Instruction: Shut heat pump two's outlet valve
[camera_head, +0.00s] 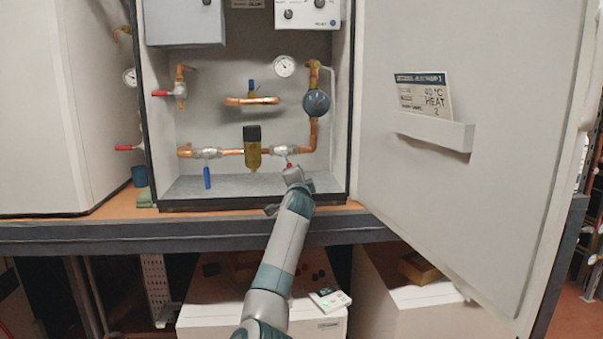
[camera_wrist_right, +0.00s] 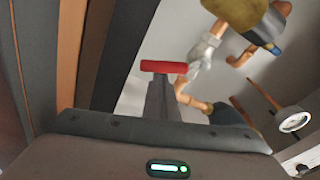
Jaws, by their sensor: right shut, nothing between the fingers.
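The open cabinet (camera_head: 250,187) has a door card (camera_head: 424,97) reading "HEAT" and "2". On its lower copper pipe, a valve (camera_head: 282,151) with a red handle sits at the right, mostly hidden behind my right gripper (camera_head: 295,177). In the wrist view this red handle (camera_wrist_right: 163,66) lies crosswise at the tips of my right gripper (camera_wrist_right: 160,92). The fingers are shut with nothing between them; whether they touch the handle is unclear. A blue-handled valve (camera_head: 207,177) hangs down at the lower left. Another red handle (camera_head: 161,93) points left at the upper left. My left gripper is out of view.
The open door (camera_head: 470,190) with a card holder (camera_head: 433,131) stands at the right. A brass filter (camera_head: 252,150) hangs mid-pipe; a gauge (camera_head: 284,66) is above. A neighbouring cabinet (camera_head: 60,110) stands left. The bench edge (camera_head: 100,237) runs below.

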